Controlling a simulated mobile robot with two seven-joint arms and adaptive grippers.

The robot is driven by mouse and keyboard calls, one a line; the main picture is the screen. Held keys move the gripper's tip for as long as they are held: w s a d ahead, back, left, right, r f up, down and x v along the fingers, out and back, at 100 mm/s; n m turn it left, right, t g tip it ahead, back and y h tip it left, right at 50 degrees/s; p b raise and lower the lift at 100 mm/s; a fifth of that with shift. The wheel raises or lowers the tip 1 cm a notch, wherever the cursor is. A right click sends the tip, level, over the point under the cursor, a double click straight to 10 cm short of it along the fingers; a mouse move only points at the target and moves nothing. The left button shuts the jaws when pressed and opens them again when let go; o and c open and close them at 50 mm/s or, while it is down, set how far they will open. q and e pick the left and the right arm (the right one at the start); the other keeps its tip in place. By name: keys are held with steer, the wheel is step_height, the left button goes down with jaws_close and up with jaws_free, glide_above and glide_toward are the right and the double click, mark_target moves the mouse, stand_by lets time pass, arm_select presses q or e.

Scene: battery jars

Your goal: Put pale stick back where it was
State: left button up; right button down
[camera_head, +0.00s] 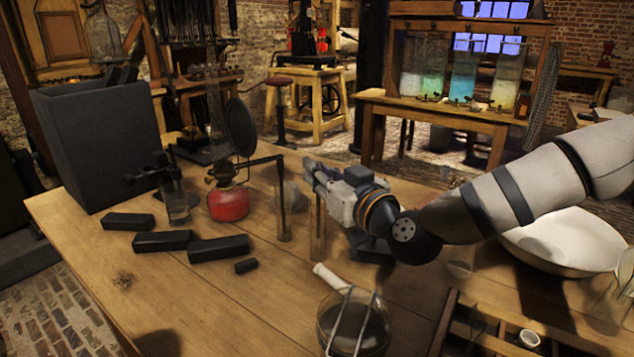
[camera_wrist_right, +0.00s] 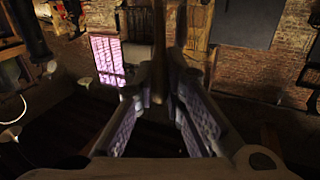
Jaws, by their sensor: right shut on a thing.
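My right gripper (camera_head: 322,187) reaches in from the right over the wooden table, with its jaws shut. A thin pale brown stick (camera_head: 318,232) stands upright below the fingertips, its lower end close to the tabletop; I cannot tell whether it touches. The gripper's fingers (camera_wrist_right: 163,88) also show in the right wrist view, with a dim, narrow upright shape between them. A short white rod (camera_head: 330,277) leans at the rim of a round glass bowl (camera_head: 326,322) with dark contents and a wire frame. My left gripper is out of view.
A red burner (camera_head: 229,203) and a thin upright post (camera_head: 283,215) stand left of the gripper. Several black blocks (camera_head: 218,249) lie at the left before a dark box (camera_head: 101,143). A white basin (camera_head: 565,240) stands at the right, a wooden compartment tray (camera_head: 448,322) in front.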

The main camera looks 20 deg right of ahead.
step_height(320, 180, down, 2)
steer(key=shift+f, duration=0.1)
steer(key=shift+r, duration=0.3)
steer(key=shift+f, duration=0.2)
steer(key=c, duration=1.7)
jaws_free()
steer(key=shift+o, duration=0.2)
steer(key=shift+r, duration=0.1)
